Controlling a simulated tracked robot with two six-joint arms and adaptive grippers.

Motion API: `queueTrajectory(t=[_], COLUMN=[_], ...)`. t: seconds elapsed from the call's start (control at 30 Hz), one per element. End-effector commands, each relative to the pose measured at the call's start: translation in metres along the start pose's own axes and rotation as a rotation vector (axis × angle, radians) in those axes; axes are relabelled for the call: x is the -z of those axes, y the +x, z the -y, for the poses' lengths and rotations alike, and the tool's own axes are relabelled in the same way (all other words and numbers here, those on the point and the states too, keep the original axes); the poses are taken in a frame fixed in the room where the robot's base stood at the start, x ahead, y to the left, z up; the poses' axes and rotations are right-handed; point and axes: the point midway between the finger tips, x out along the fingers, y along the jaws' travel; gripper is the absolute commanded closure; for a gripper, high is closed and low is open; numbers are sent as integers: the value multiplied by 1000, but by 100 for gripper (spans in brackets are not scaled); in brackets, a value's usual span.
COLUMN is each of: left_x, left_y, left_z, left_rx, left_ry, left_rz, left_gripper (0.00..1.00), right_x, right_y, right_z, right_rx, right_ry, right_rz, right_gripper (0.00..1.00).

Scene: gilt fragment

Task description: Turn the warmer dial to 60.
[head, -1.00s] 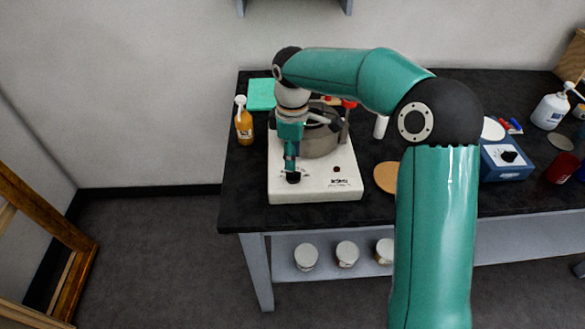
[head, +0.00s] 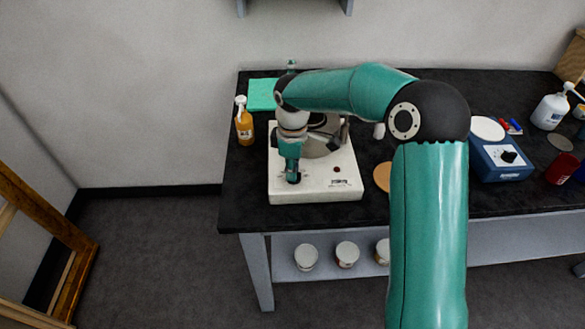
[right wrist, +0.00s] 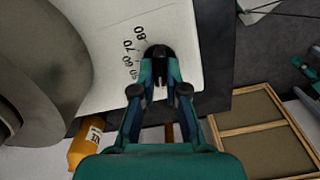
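The warmer (head: 345,187) is a white box with a grey round vessel on top, near the left end of the black table. Its black dial (right wrist: 158,50) is at the front left corner, beside printed numbers; 80 and 70 read clearly in the right wrist view. My right gripper (right wrist: 159,72) points down at the dial, its two fingers close in on either side of the knob and seemingly touching it. In the head view my right gripper (head: 293,178) covers most of the dial. I cannot read the dial's setting. My left gripper is not in view.
An orange bottle (head: 244,125) stands left of the warmer, and a green pad (head: 262,94) lies behind it. A tan disc (head: 382,177) lies to the right. A blue box with a black knob (head: 500,165) stands further right. Jars (head: 306,257) sit on the lower shelf.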

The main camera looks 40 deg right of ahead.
Motion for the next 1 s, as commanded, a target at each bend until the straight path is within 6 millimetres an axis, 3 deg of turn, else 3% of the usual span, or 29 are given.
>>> queueTrajectory(t=[0.47,1.0], left_x=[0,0], left_y=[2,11], left_z=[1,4], left_rx=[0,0], left_ry=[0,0], left_rz=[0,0], left_gripper=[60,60], right_x=[1,1], right_y=[0,0], right_z=[-1,-2], right_rx=[-2,-4], right_ry=[64,488], right_rz=[-1,-3], right_gripper=[100,100])
